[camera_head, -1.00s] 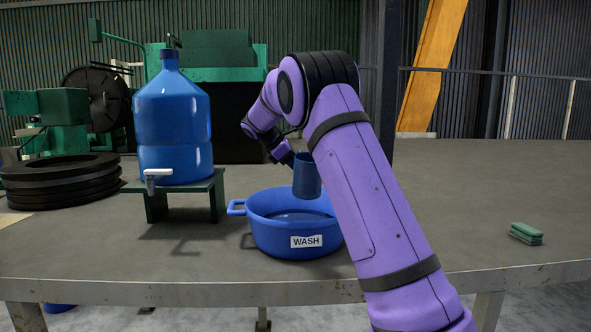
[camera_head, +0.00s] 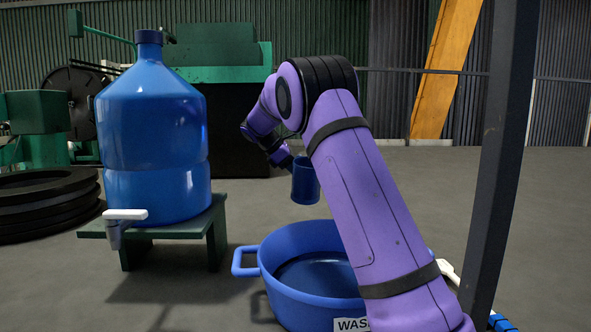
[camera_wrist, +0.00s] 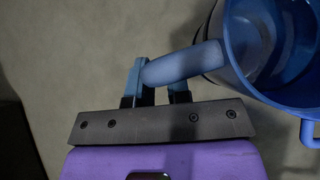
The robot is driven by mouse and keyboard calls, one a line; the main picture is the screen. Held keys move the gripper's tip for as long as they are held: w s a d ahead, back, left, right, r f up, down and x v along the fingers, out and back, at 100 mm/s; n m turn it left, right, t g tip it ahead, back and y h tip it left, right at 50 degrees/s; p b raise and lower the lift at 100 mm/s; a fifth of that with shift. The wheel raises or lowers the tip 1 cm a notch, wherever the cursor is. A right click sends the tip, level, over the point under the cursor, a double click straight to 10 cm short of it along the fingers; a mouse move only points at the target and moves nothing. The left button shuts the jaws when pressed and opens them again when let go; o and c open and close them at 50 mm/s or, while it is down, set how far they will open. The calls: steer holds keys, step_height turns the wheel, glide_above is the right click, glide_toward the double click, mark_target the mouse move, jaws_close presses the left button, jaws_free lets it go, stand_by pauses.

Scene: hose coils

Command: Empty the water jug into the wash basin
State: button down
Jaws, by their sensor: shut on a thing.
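A small blue jug (camera_head: 305,180) hangs upright from my gripper (camera_head: 285,159) in the head view. My gripper is shut on its handle (camera_wrist: 185,62), which lies between the fingers in the wrist view. The blue wash basin (camera_head: 285,300) stands below and nearer, its white label partly cut off by the frame and its right side hidden by my arm. The jug's base shows just above the basin's far rim; I cannot tell whether it is over or behind it. The basin's inside looks dark blue. The jug's contents cannot be made out.
A large blue water bottle (camera_head: 152,150) with a white-handled tap (camera_head: 122,217) sits on a green stand (camera_head: 175,232) left of the basin. Black rings (camera_head: 45,205) are stacked at far left. A dark post (camera_head: 495,160) rises at right. A white-and-blue item is partly hidden behind my arm.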

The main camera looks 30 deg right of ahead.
steer(key=shift+w+d, duration=0.15)
steer(key=shift+w, duration=0.25)
steer(key=shift+f, duration=1.85)
steer(key=shift+r+m+t+h, duration=0.3)
steer(key=shift+r+t, duration=0.4)
steer(key=shift+r, duration=0.35)
steer(key=shift+r+m+t+h, duration=0.2)
steer(key=shift+r+m+t, duration=0.2)
steer(key=shift+r+t, duration=0.5)
steer(key=shift+r+g, duration=0.1)
steer(key=shift+g, duration=0.2)
steer(key=shift+s+m+t+h, duration=0.3)
steer(key=shift+m+t+h, duration=0.15)
steer(key=shift+t, duration=0.55)
